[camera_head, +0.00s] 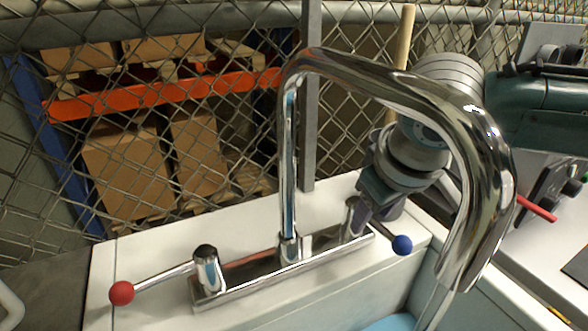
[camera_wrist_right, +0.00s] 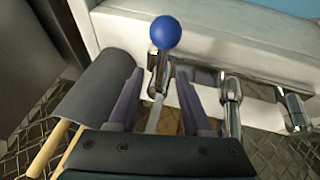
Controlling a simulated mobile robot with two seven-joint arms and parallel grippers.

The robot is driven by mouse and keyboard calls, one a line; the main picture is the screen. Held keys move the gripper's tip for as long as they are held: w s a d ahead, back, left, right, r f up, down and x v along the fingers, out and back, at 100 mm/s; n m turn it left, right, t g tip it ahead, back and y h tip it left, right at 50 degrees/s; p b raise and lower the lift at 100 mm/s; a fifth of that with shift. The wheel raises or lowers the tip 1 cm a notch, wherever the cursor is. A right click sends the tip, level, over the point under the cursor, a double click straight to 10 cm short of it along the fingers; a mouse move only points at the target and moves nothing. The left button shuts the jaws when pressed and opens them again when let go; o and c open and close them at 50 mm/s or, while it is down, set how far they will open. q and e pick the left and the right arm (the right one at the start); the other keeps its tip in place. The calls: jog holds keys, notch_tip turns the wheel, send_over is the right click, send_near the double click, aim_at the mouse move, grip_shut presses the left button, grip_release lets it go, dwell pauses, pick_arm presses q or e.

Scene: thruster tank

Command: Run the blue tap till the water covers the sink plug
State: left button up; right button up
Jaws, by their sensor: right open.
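The chrome tap has a tall curved spout (camera_head: 290,150) and two levers. The blue tap's lever ends in a blue ball (camera_head: 402,244), pointing towards the front right. In the right wrist view the ball (camera_wrist_right: 165,32) lies just beyond my fingertips. My right gripper (camera_head: 378,200) is at the blue lever's post, reaching in from behind. Its open fingers (camera_wrist_right: 158,75) stand either side of the lever, with gaps visible. A thin, clear stream (camera_head: 431,308) appears to fall from the spout. Light blue (camera_head: 390,323) shows in the sink at the bottom edge. The sink plug is out of view, as is my left gripper.
The red-ball lever (camera_head: 122,292) points left on the same tap base. A wire fence (camera_head: 230,120) stands close behind the white sink ledge (camera_head: 120,262). A dark rounded object (camera_wrist_right: 98,92) and wooden poles (camera_wrist_right: 50,150) lie beside my right gripper.

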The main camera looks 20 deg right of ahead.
jog(key=shift+w+f, duration=0.1)
jog(key=shift+f, duration=0.1)
grip_shut()
dwell(0.3)
